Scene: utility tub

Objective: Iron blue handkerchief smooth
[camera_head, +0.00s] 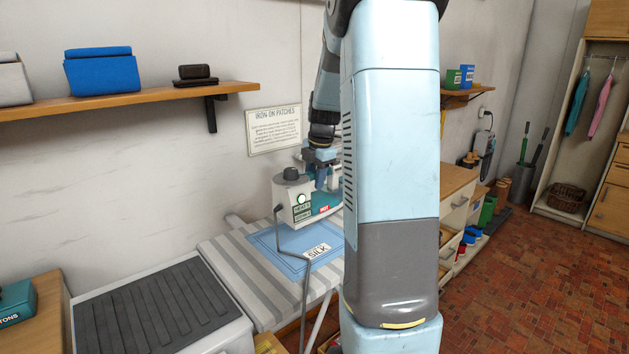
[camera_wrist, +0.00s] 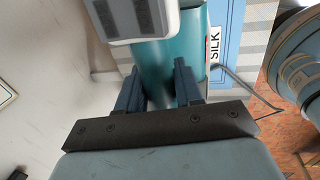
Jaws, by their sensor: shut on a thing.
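The blue handkerchief (camera_head: 275,243) lies on the striped ironing board (camera_head: 225,262), with a white SILK label (camera_head: 319,251) on it. It also shows at the upper right of the wrist view (camera_wrist: 229,25). The iron (camera_head: 282,205) has a white housing with a dark knob, a lit green light, a red HOT label and teal parts. It is at the handkerchief's far edge; I cannot tell whether it touches the cloth. My gripper (camera_wrist: 157,82) is shut on the iron's teal part (camera_wrist: 160,62). My arm hides the right of the board and part of the iron.
A grey cord (camera_head: 305,275) hangs from the iron across the handkerchief. A ribbed dark mat on a white unit (camera_head: 150,305) stands left of the board. A wall shelf (camera_head: 130,100) and a sign (camera_head: 273,130) are behind. Drawers (camera_head: 455,205) stand to the right, and the brick floor beyond is open.

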